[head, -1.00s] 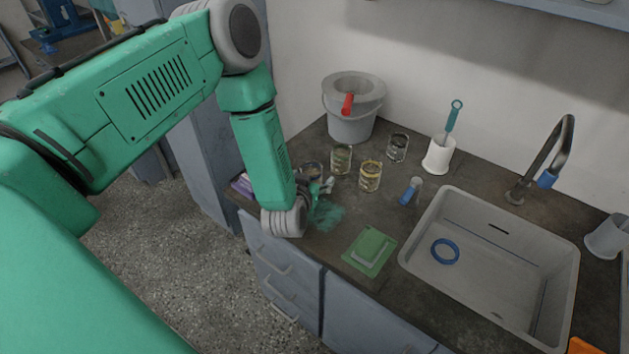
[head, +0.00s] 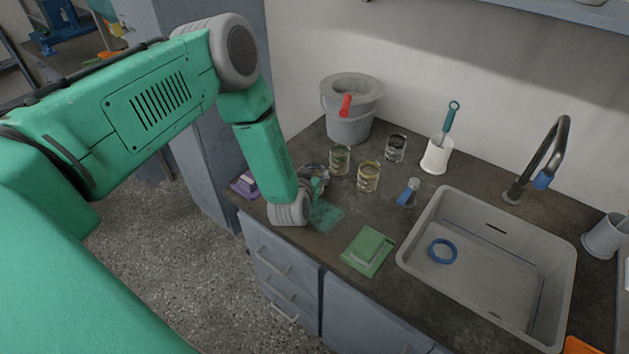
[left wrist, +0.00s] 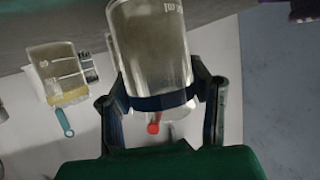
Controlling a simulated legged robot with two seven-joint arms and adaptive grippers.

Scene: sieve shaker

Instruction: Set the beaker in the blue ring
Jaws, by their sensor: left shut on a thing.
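My left gripper (head: 318,183) is at the back left of the counter, partly hidden by my wrist. It is shut on a clear glass beaker (left wrist: 152,50), which stands large between the two fingers in the left wrist view. In the head view this beaker (head: 313,171) is partly covered by the gripper, and I cannot tell whether its base touches the counter. The blue ring (head: 443,251) lies flat and empty in the sink, to the right of the gripper. My right gripper does not show.
Several other glass beakers stand close right of the gripper, including a yellowish one (head: 369,178). A grey bucket (head: 350,122) is behind them. A tap (head: 545,165) rises behind the sink.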

